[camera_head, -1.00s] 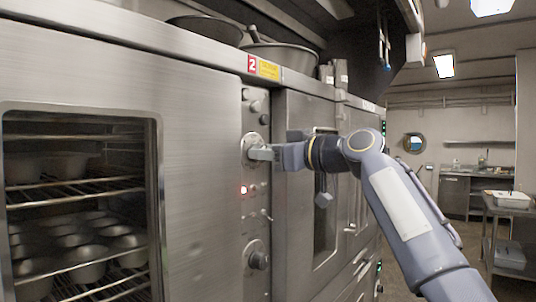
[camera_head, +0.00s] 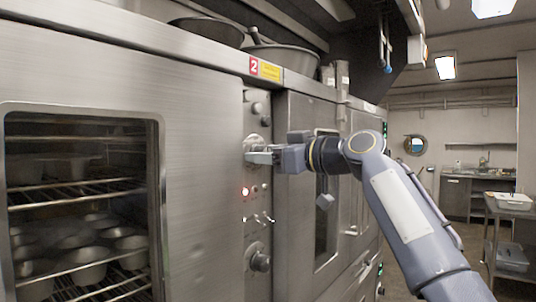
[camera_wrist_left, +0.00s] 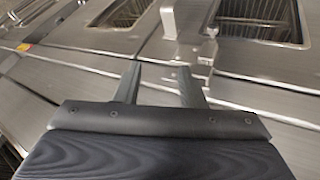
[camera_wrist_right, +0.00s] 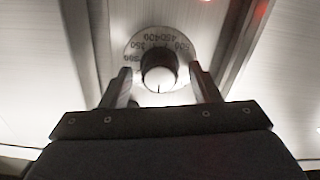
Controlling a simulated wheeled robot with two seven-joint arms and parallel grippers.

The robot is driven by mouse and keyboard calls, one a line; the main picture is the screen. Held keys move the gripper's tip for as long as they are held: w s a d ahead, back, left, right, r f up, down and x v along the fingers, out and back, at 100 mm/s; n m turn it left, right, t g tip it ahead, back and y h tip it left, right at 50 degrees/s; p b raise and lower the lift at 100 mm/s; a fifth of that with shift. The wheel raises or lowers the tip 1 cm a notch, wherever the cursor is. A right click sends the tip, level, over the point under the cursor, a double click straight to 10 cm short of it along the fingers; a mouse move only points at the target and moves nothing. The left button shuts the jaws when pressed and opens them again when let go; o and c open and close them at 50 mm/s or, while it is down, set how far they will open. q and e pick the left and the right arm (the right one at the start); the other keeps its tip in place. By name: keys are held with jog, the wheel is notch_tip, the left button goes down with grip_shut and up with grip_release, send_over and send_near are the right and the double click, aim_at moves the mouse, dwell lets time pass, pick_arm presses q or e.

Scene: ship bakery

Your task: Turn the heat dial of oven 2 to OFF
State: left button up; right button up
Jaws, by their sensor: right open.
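The heat dial (camera_wrist_right: 158,70) of oven 2 is a round dark knob with a pale front on a numbered plate. In the right wrist view it sits between the tips of my right gripper (camera_wrist_right: 160,73), whose fingers are apart on either side. I cannot tell whether they touch it. In the head view my right gripper (camera_head: 260,154) is at the upper dial on the control strip and hides most of the knob; the dial plate (camera_head: 252,140) shows above. The OFF mark cannot be made out. My left gripper (camera_wrist_left: 158,82) is open and empty in the left wrist view.
A red "2" label (camera_head: 253,66) marks the oven. The glass oven door (camera_head: 80,200) is left, another oven door (camera_head: 312,200) right. Pans (camera_head: 280,54) stand on top.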

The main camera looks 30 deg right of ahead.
jog(key=b+v, duration=0.1)
jog(key=v, duration=0.6)
jog(key=shift+s+d+b, duration=0.15)
jog(key=shift+s+b, duration=0.2)
jog(key=shift+b, duration=0.05)
